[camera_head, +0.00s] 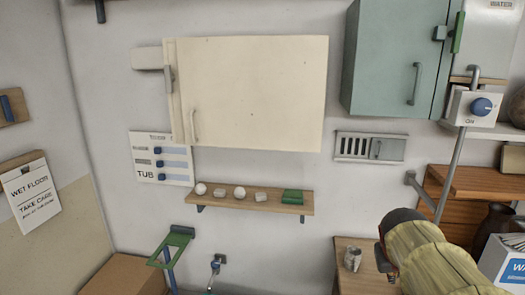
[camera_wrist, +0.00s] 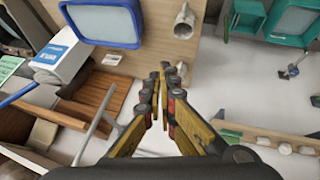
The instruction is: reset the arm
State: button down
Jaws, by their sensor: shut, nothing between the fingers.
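My gripper (camera_wrist: 173,72) shows in the wrist view, with its two yellow-and-dark fingers drawn together at the tips and nothing between them. It touches nothing that I can see. In the head view my arm, in a pale yellow cover, enters at the lower right, and the fingers cannot be made out there. The cup also shows in the wrist view (camera_wrist: 184,22), beyond the fingertips.
A blue-rimmed tray (camera_wrist: 100,44) lies left of the cup. A white box (camera_head: 504,262) stands at the right edge, near a wooden shelf unit (camera_head: 480,184) and a grey pipe (camera_head: 455,165). A cream cabinet (camera_head: 255,95) hangs above a narrow shelf (camera_head: 230,204) with small items.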

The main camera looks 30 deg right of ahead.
jog(key=a+f+n+t+y+b, duration=0.1)
jog(key=a+f+n+y+b, duration=0.1)
jog(key=a, duration=1.4)
jog(key=s+a+f+n+t+y+b, duration=0.1)
jog(key=a+f+n+y+b, duration=0.2)
jog(key=a, duration=1.4)
notch_tip(320, 180, down, 4)
jog(key=shift+r+n+t+y, duration=0.3)
jog(key=shift+n+y, duration=0.2)
jog(key=shift+n, duration=0.2)
jog(key=shift+s+d, duration=0.1)
jog(key=shift+s, duration=0.05)
